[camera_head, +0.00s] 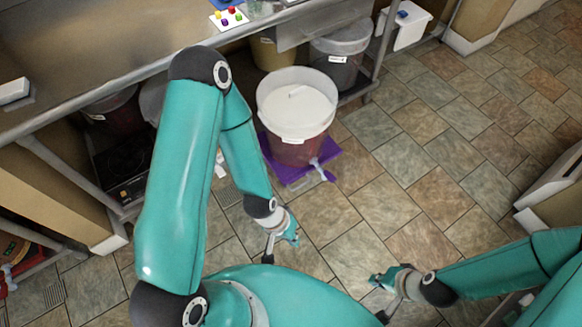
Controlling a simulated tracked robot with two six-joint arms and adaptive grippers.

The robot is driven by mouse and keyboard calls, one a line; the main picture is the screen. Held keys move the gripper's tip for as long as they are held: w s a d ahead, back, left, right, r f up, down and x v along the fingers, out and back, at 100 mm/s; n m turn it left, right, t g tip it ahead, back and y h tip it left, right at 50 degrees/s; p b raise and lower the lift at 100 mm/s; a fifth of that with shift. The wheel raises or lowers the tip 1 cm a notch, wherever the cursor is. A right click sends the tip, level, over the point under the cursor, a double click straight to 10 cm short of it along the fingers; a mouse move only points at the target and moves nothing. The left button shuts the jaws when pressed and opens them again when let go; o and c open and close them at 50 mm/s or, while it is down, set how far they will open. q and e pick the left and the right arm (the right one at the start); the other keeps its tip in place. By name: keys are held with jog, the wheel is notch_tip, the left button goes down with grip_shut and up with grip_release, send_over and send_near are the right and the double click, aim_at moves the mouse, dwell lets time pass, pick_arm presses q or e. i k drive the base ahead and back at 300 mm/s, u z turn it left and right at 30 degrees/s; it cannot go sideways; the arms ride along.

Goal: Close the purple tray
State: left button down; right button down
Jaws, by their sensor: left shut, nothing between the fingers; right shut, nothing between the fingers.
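The purple tray (324,157) lies low near the floor, under a large bucket (298,152) with a whitish lid (297,105). The bucket hides most of the tray; its right corner and front edge show. A pale spigot-like part sticks out from the bucket's lower front, over the tray. My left gripper (280,246) is below the tray in the picture, apart from it, shut and empty. My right gripper (380,296) is further down and to the right, well away from the tray, also shut and empty.
A metal table (95,60) runs along the upper left, with a coloured-button board (229,17) on it. More buckets (341,50) stand beneath it. A white bin (405,25) hangs at the top right. The tiled floor (420,150) right of the tray is clear.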

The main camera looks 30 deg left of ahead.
aim_at(286, 176)
jog(key=u, duration=0.45)
jog(key=i, duration=0.55)
jog(key=z, duration=0.05)
jog(key=k, duration=0.55)
jog(key=u, duration=0.75)
jog(key=i, duration=0.65)
jog(key=z, duration=1.95)
